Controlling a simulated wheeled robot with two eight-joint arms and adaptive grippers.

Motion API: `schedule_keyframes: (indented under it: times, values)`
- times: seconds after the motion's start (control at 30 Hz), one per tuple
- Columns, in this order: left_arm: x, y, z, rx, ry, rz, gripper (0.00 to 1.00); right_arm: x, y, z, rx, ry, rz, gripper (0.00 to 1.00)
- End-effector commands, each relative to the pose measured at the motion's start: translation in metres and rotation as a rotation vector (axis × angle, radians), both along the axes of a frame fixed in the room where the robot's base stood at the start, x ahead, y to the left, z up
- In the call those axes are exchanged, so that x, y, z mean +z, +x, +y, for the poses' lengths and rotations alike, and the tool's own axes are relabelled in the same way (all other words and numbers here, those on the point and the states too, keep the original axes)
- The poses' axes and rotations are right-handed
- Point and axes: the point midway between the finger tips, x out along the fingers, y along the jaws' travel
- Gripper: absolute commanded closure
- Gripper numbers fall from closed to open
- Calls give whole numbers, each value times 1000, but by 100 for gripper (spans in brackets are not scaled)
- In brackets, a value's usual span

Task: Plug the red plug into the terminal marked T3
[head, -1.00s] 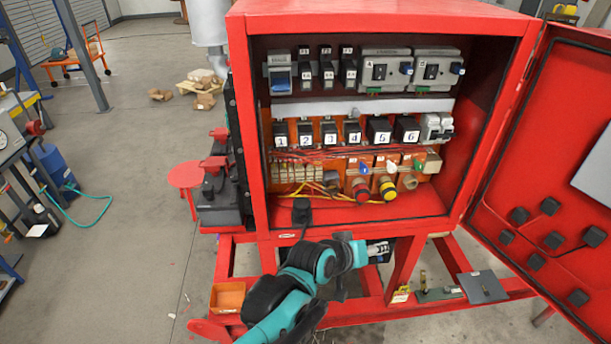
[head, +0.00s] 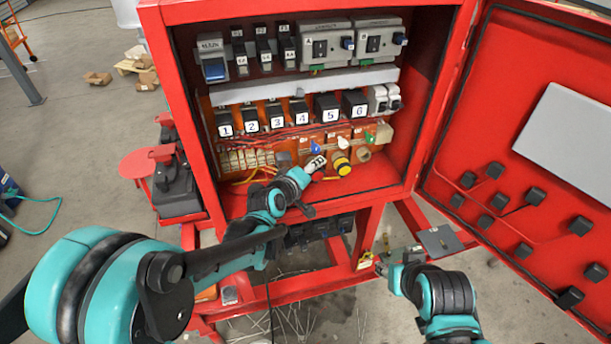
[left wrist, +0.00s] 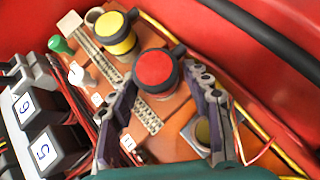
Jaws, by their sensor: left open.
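In the left wrist view the red plug (left wrist: 154,70) is a round red cap on a dark collar, low in the cabinet. My left gripper (left wrist: 160,78) is open, with one finger on each side of it; contact cannot be told. In the head view my left gripper (head: 316,166) reaches into the cabinet and hides the red plug. The yellow plug (head: 342,164) is just right of it and also shows in the left wrist view (left wrist: 115,34). My right gripper (head: 394,268) is below the cabinet; its jaws are unclear. I cannot read any T3 marking.
Blue, white and green levers (head: 369,138) stand above the plugs. Numbered black blocks (head: 303,113) line the row above. Wires (head: 250,178) run at left. The open red door (head: 470,130) bounds the right. A round open socket (head: 363,153) is right of the yellow plug.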

Motion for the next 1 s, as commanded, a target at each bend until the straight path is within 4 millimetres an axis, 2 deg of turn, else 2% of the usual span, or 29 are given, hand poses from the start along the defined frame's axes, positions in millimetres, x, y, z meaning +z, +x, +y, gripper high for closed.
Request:
schedule_keyframes:
  times: [0.13, 0.43, 0.47, 0.6, 0.67, 0.7, 0.77, 1.0]
  values:
    - [-5, 10, -5, -1, 1, 0, 52, -2, 0, 0, 0, 0, 0, 60]
    - [-5, 12, -6, -1, 1, 0, 52, -2, 0, 0, 0, 0, 0, 60]
    - [-5, 12, -6, -1, 1, 0, 57, -2, 0, 0, 0, 0, 0, 60]
    - [-6, 12, -6, -1, 1, 1, 93, -2, 0, 0, 0, 0, 0, 60]
    - [-6, 11, -6, -1, 1, 1, 94, -2, 0, 0, 0, 0, 0, 60]
    - [-6, 11, -6, -1, 1, 1, 74, -2, 0, 0, 0, 0, 0, 60]
    - [-6, 11, -5, -1, 1, 1, 90, -2, 0, 0, 0, 0, 0, 60]
    - [-6, 7, -7, -2, 2, 1, 91, -2, 0, 0, 0, 0, 0, 60]
